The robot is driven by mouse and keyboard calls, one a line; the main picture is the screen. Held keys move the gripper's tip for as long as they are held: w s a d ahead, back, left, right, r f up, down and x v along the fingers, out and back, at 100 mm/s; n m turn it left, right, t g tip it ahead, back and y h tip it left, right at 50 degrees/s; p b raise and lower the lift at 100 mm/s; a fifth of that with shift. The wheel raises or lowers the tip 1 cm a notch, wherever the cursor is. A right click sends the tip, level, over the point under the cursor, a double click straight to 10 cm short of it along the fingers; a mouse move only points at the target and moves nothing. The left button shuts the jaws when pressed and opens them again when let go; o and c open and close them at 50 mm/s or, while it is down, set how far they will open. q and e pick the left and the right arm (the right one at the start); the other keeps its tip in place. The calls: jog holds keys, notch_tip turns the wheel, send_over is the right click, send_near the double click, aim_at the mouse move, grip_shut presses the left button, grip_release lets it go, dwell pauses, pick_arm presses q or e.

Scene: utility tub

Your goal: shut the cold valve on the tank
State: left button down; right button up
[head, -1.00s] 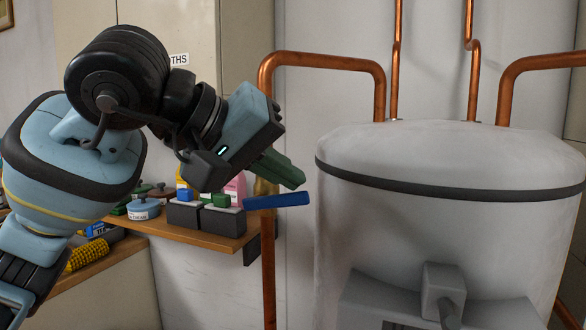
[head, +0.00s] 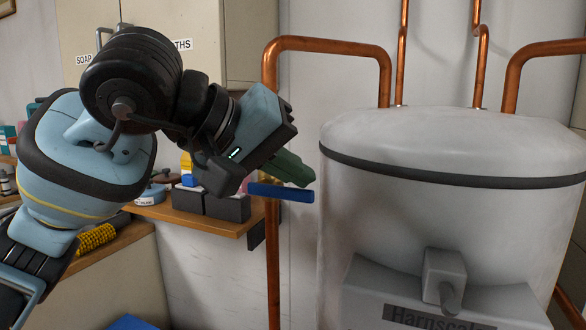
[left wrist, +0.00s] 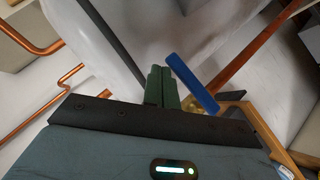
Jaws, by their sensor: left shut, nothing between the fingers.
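The white tank (head: 440,150) stands at the right with copper pipes. A blue lever handle (head: 281,192) lies across the upright copper pipe (head: 272,270) left of the tank, near level and tilted slightly down to the right. In the left wrist view the blue lever (left wrist: 192,83) lies crosswise to the pipe, with a brass part (left wrist: 194,106) partly showing behind it. My left gripper (head: 303,177) is shut, with its green fingers just above the lever. In the left wrist view its fingertips (left wrist: 160,70) are beside the lever's end; I cannot tell whether they touch. My right gripper is not in view.
A wooden shelf (head: 205,222) with dark boxes (head: 228,207) stands left of the pipe. A grey housing (head: 445,275) is on the tank's front. Another copper pipe (head: 515,75) bends at the tank's top right.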

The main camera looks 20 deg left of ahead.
pick_arm(q)
jog(key=shift+a, duration=0.15)
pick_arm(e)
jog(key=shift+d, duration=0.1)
pick_arm(q)
jog(key=shift+a+r, duration=0.25)
jog(key=shift+a, duration=0.35)
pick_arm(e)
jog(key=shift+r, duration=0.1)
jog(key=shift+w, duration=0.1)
